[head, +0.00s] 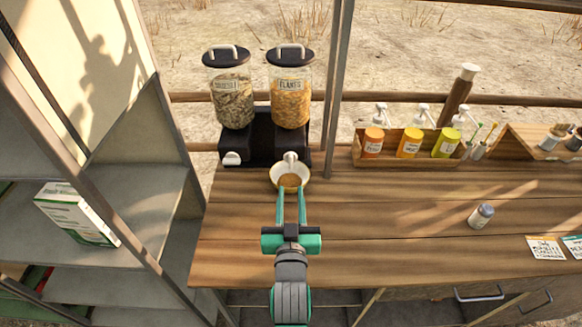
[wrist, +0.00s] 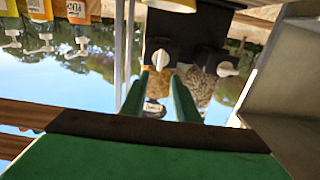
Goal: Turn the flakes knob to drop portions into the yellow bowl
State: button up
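The flakes canister (head: 291,98) is the right one of two on a black dispenser. Its white knob (head: 290,158) sits low on the front, directly above the bowl. The bowl (head: 276,178) has a pale inside with something tan-brown in it. Its yellow outside shows at the top edge of the upside-down wrist view (wrist: 172,5). My gripper (head: 291,190) is open and empty in front of the dispenser, fingers pointing towards it. In the wrist view the knob (wrist: 159,58) appears between and just beyond the two green fingertips; I see no contact.
A second canister (head: 231,100) with its own knob (head: 232,158) stands left of the flakes. A wooden caddy (head: 375,160) of pump bottles is to the right, past a grey post (head: 337,90). A small jar (head: 481,216) lies farther right. The counter's middle is clear.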

aim_at(290, 163)
jog(key=w, duration=1)
jog(key=shift+w+a, duration=0.1)
jog(key=shift+w, duration=0.3)
jog(key=shift+c, duration=0.3)
grip_shut()
